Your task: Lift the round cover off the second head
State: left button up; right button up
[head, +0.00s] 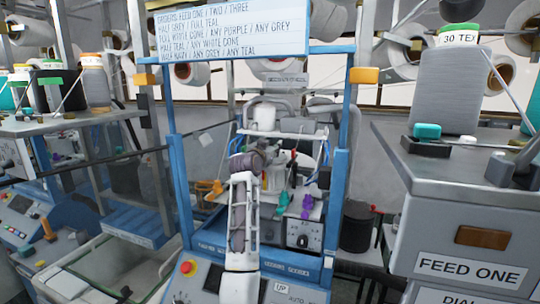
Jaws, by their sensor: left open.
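The blue-framed knitting machine (342,195) stands in the middle of the head view. Its working area, with small metal parts, lies behind my left arm. I cannot make out for certain which part is the second head or its round cover. My left arm rises from the bottom centre, and my left gripper (283,160) is at its far end, inside the machine frame. The gripper is open, small and partly hidden by my wrist; I see nothing held in it. Whether it touches anything cannot be told. My right gripper is not in view.
A sign (232,32) hangs across the top of the frame. Teal (283,199) and purple (307,206) parts sit right of my arm. A grey cabinet marked FEED ONE (465,235) stands at right, bearing a large grey cone (447,92). Blue uprights flank the opening.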

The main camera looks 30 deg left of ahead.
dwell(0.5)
pick_arm(q)
grip_shut()
